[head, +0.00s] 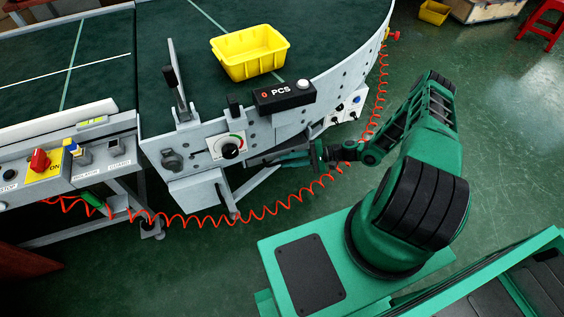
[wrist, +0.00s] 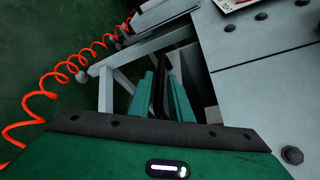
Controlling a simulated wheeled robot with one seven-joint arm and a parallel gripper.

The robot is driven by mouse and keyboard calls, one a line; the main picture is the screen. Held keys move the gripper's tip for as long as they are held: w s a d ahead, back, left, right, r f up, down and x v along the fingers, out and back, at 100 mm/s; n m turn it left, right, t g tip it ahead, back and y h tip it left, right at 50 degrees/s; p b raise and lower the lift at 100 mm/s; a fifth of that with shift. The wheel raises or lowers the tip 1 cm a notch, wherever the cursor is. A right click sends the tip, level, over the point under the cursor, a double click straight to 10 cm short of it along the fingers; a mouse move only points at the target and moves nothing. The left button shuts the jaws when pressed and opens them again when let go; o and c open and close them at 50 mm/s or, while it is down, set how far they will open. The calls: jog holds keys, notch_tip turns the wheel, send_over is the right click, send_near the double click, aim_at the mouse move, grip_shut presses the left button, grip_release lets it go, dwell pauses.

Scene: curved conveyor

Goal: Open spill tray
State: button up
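My gripper (head: 297,157) reaches in under the outer edge of the curved conveyor. In the wrist view its two green fingers (wrist: 161,85) stand apart, with a dark bar-like part (wrist: 161,88) between them. I cannot tell whether they press on this part. No part is clearly marked as the spill tray. A pale grey box-like part (head: 197,192) hangs below the conveyor's near corner, left of my gripper, and a dark flat part (head: 272,157) shows under the edge by the fingers. Most of the underside is hidden.
The conveyor (head: 180,60) carries a yellow bin (head: 250,55). A counter box marked PCS (head: 285,95) and a dial (head: 229,148) sit on its near side. A coiled orange hose (head: 215,220) loops below the edge and shows in the wrist view (wrist: 45,80). Support legs stand close to the fingers.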

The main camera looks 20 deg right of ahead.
jog(key=shift+x, duration=1.25)
jog(key=shift+c, duration=0.6)
grip_shut()
jog(key=shift+s+d, duration=0.1)
